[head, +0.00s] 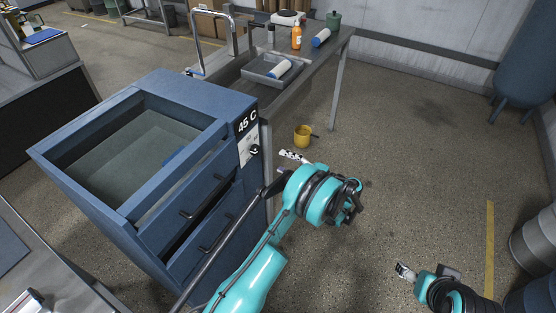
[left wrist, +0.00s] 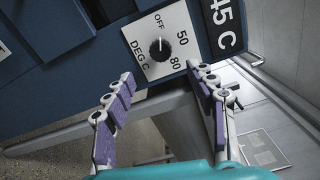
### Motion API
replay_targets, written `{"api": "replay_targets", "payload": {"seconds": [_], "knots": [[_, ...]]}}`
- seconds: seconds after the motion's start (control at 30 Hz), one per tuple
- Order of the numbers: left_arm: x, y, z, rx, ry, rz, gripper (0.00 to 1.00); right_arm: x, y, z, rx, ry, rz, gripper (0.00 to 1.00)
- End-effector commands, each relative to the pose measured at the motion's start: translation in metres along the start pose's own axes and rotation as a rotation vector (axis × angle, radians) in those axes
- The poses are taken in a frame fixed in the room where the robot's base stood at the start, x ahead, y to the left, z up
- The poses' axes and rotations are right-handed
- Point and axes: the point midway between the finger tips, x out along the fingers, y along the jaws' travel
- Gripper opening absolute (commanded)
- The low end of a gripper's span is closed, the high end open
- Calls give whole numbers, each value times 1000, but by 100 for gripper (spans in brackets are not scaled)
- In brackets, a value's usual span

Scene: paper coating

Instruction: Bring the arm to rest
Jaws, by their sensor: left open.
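My left arm reaches in from the bottom of the head view. Its gripper (head: 276,170) is in front of the blue cabinet's right side, near the control knob (head: 254,151). In the left wrist view the gripper (left wrist: 160,73) is open, with purple-padded fingers spread and nothing between them. The knob (left wrist: 160,49) is beyond the fingertips on a white dial marked OFF, 50, 80 and DEG C, apart from the fingers. My right gripper (head: 405,271) is low at the right in the head view, mostly hidden by its wrist; its opening is unclear.
The blue cabinet (head: 62,165) has an open-topped bin and drawers; its label reads 45 C. Behind it is a metal sink table (head: 335,60) with an orange bottle (head: 297,36) and rollers. A yellow mug (head: 303,135) shows beyond my left gripper.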

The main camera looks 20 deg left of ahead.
Motion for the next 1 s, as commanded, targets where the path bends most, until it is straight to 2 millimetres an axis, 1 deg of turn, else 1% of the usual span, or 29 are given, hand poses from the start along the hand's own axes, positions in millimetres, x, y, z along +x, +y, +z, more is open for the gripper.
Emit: {"api": "replay_targets", "payload": {"seconds": [0.47, 0.57, 0.67, 0.77, 0.87, 0.97, 1.0], "knots": [[-1, 0, 0, 0, 1, 0, 56, 0, 0, 0, 0, 0, 0, 72], [1, -6, 0, 1, 10, 16, 56, 0, 0, 0, 0, 0, 0, 72], [7, -21, 2, 2, 38, 68, 56, 0, 0, 0, 0, 0, 0, 72], [15, -42, 7, 0, 89, 161, 56, 0, 0, 0, 0, 0, 0, 72], [20, -62, 19, -13, 148, 277, 56, 0, 0, 0, 0, 0, 0, 72], [22, -78, 36, -35, 206, 393, 56, 0, 0, 0, 0, 0, 0, 72], [22, -83, 45, -46, 227, 439, 56, 0, 0, 0, 0, 0, 0, 72]]}}
